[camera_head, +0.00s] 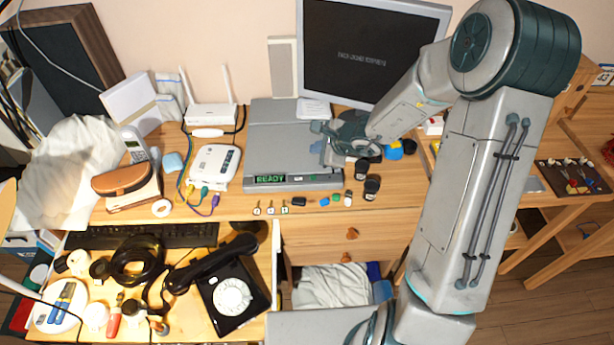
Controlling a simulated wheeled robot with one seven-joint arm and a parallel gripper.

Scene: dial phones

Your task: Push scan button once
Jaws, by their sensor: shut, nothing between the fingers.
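A flat grey scanner-like box (280,150) sits on the desk, left of the middle of the camera_head view. Its front face has a lit green display reading READY (270,179). To the right of the display are small dark controls with a tiny green spot (313,177). They are too small to tell which is the scan button. My gripper (319,138) is shut and empty over the right side of the box's top, behind the front face. I cannot tell whether it touches the box. Its wrist hides part of the desk behind it.
A monitor (365,50) stands behind the box. A white router (212,112) and a white device with coloured plugs (214,166) stand to the left. Dark cylinders (371,187) stand close right. Small items lie in front. A black dial phone (232,296) lies lower left.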

